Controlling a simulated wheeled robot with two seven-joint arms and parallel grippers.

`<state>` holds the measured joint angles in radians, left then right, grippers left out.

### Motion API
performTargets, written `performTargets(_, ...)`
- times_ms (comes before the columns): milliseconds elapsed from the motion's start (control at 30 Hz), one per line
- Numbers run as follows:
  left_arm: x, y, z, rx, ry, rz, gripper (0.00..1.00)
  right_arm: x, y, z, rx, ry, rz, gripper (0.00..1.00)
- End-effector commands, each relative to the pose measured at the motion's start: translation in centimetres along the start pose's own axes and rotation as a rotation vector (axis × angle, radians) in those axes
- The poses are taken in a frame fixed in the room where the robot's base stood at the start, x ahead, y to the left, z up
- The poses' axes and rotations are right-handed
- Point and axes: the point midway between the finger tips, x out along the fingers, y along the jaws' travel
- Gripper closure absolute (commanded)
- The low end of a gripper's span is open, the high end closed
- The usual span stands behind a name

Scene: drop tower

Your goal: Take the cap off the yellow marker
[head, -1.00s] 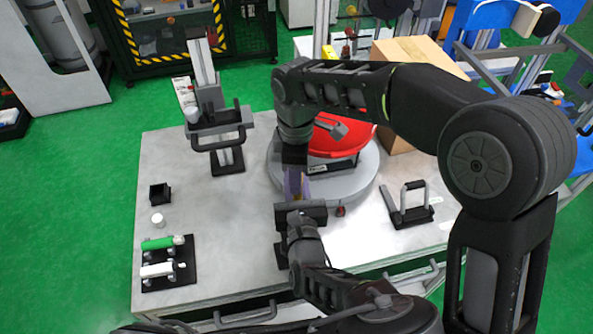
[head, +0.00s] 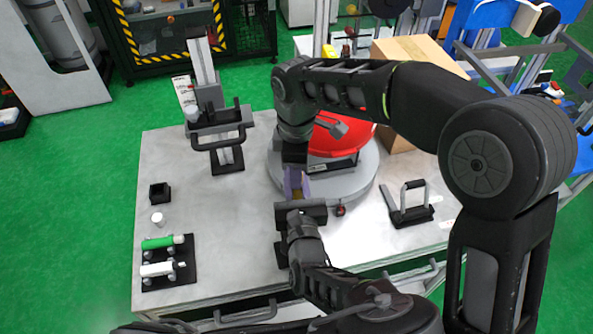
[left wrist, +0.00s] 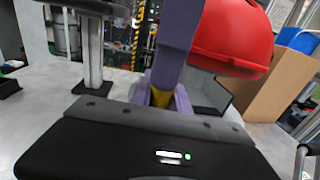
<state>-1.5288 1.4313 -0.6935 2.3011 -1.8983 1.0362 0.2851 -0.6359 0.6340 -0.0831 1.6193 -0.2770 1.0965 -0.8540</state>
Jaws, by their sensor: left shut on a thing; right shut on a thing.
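My left gripper (head: 294,192) comes up from the lower middle of the head view and my right gripper (head: 297,172) comes down above it; their purple fingers meet over the table. The yellow marker is mostly hidden between them. A bit of its yellow (left wrist: 160,98) shows between my left gripper's purple fingers in the left wrist view. My left gripper is shut on the marker. A purple finger of my right gripper (left wrist: 172,45) stands just beyond. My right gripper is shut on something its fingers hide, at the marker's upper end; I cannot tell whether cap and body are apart.
A black rack (head: 183,272) holds a green marker (head: 160,243) and a white marker (head: 157,269). A white cap (head: 157,219) and small black box (head: 160,194) stand behind it. A red dome (head: 335,140) on a grey round base (head: 350,190) is close beside my grippers.

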Motion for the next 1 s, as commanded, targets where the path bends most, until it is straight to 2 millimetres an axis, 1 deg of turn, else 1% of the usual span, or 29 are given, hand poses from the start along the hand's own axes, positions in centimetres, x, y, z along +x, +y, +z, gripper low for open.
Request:
performTargets(767, 0.01, 0.01, 0.01, 0.0, 0.0, 0.0, 1.0, -0.03, 0.0, -0.01, 0.0, 0.0, 0.0, 1.0)
performTargets(1000, 0.0, 0.0, 0.01, 0.0, 0.0, 0.0, 1.0, -0.53, 0.02, -0.02, 0.0, 0.0, 0.0, 1.0)
